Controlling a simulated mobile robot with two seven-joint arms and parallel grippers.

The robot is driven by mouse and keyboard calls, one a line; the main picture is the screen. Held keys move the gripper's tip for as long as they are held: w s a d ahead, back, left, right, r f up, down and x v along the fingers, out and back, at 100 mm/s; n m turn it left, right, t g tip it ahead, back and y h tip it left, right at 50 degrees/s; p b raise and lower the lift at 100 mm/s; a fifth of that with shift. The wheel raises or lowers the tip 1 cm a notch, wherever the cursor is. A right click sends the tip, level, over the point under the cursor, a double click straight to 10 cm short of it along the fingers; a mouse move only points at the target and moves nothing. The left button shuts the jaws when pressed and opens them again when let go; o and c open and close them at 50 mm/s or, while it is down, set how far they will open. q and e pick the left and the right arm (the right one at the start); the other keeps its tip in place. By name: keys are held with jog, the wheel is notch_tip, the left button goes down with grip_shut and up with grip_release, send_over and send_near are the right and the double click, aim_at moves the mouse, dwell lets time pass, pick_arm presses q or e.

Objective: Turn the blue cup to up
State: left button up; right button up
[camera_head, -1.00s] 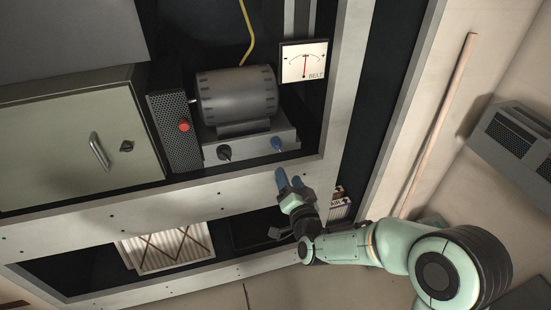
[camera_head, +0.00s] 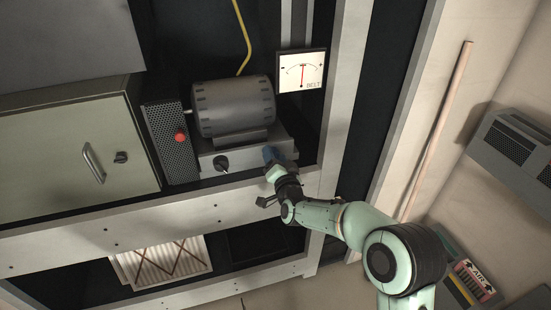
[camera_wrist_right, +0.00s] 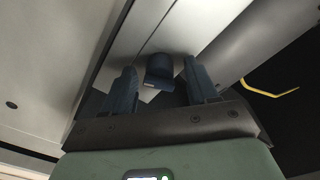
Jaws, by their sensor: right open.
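The blue cup (camera_wrist_right: 160,68) is a small dark blue knob on the front of the grey motor base (camera_head: 205,163). In the right wrist view it sits between my two fingers, a little beyond their tips, with a pale mark on its lower edge. My right gripper (camera_head: 272,156) is open in front of the cup and hides most of it in the head view. The open fingers also show in the right wrist view (camera_wrist_right: 160,86), one on each side of the cup. I cannot tell whether they touch it. My left gripper is not in view.
A black knob (camera_head: 221,163) sits left of the cup on the same base. A red button (camera_head: 180,138) is on a perforated box. The motor (camera_head: 234,105) and belt meter (camera_head: 302,71) are above. A rack beam (camera_head: 120,228) runs below my right gripper.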

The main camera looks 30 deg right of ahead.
jog(key=c, duration=1)
